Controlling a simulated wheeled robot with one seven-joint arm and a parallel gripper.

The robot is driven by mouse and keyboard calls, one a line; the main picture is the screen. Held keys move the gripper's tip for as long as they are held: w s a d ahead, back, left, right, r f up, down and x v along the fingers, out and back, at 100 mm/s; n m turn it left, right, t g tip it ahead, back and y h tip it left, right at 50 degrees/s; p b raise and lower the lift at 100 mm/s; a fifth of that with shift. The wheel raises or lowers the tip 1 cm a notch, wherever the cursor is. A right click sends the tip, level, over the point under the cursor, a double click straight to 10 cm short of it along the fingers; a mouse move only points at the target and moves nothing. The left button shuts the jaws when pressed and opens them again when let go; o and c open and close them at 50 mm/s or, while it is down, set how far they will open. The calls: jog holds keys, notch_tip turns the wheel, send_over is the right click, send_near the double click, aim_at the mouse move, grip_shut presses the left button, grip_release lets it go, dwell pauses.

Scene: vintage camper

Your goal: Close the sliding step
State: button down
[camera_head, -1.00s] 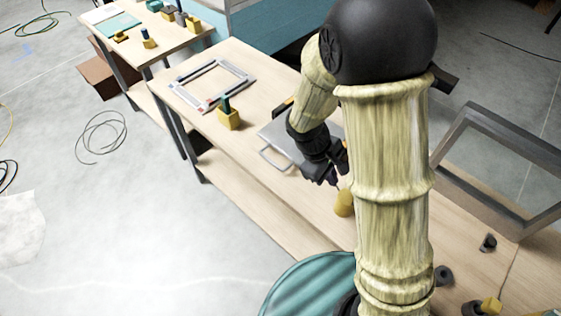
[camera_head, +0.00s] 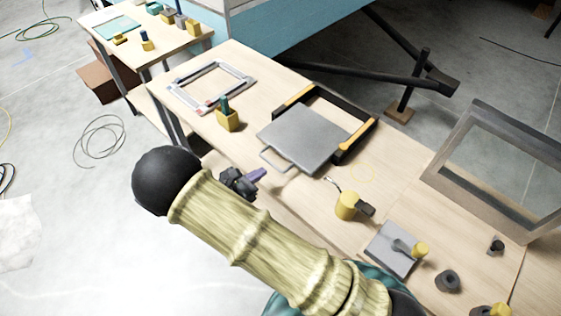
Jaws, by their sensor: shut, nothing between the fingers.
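The sliding step is a flat grey plate (camera_head: 303,134) on the long wooden workbench. It sticks out toward the bench's front edge from a black frame with yellow strips (camera_head: 358,143). Part of the frame behind the plate is open. A pale loop handle (camera_head: 272,162) is on the plate's near left edge. My gripper (camera_head: 262,173), with purple fingertips, is shut and empty. In the picture it is just below the handle, near the bench's front edge, with a small gap between them. My arm hides part of the bench front and the lower shelf.
A yellow block with a green tool (camera_head: 228,118) and a light rectangular frame (camera_head: 211,87) lie left of the step. A yellow cylinder (camera_head: 347,205), a small grey plate (camera_head: 390,249) and a large dark frame (camera_head: 457,178) are to the right.

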aim_at(287, 157)
jog(key=shift+d, duration=0.1)
jog(key=p+x, duration=0.2)
jog(key=x, duration=0.8)
jog(key=shift+p, duration=0.4)
jog(key=shift+s, duration=0.1)
